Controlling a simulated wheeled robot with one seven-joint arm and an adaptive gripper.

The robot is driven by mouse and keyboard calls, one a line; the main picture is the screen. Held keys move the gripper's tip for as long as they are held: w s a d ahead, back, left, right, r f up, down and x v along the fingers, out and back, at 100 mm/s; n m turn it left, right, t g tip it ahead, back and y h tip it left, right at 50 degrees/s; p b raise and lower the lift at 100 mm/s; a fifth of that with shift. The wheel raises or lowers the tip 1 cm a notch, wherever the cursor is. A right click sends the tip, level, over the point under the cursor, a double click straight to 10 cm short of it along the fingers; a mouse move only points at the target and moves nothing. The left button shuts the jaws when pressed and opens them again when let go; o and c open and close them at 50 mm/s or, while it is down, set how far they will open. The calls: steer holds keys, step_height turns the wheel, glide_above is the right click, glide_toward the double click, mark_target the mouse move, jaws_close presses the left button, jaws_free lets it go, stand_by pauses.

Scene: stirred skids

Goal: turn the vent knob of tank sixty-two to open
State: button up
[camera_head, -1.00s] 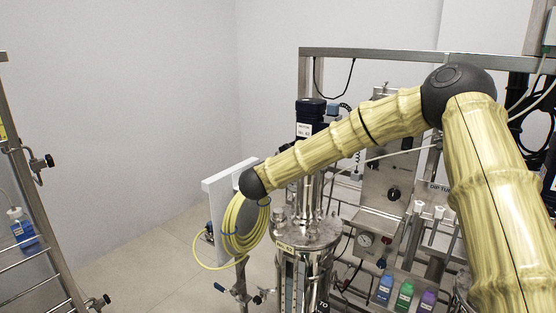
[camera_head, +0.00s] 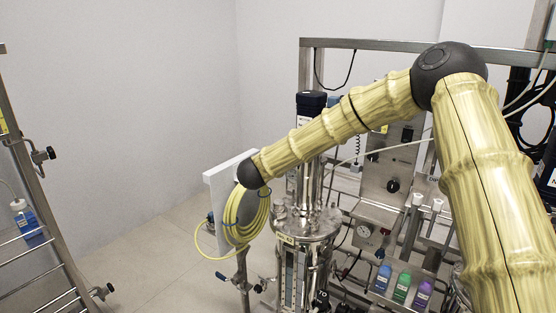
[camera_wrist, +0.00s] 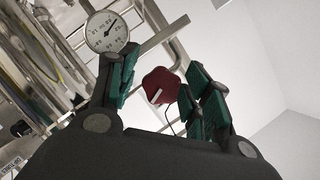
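A dark red knob (camera_wrist: 161,86) with a white pointer mark shows in the wrist view. My gripper (camera_wrist: 158,92) is open, with its teal-padded fingers to either side of the knob in the picture. A gap shows on the left; the right finger looks close to the knob, and I cannot tell whether it touches. A steel tank (camera_head: 306,228) with a small yellow label stands in the head view, but I cannot read its number. In the head view my gripper and the red knob are hidden.
A round pressure gauge (camera_wrist: 107,32) is close to the left finger. A yellow hose coil (camera_head: 243,215) hangs at a white panel (camera_head: 218,195) near my wrist. Several coloured bottles (camera_head: 402,288) sit right of the tank. A rack (camera_head: 45,240) stands left, with bare floor between.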

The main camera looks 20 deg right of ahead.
steer(key=shift+s+r, duration=0.1)
steer(key=shift+r, duration=0.05)
steer(key=v, duration=1.1)
steer(key=shift+s+a, duration=0.25)
steer(key=shift+a, duration=0.05)
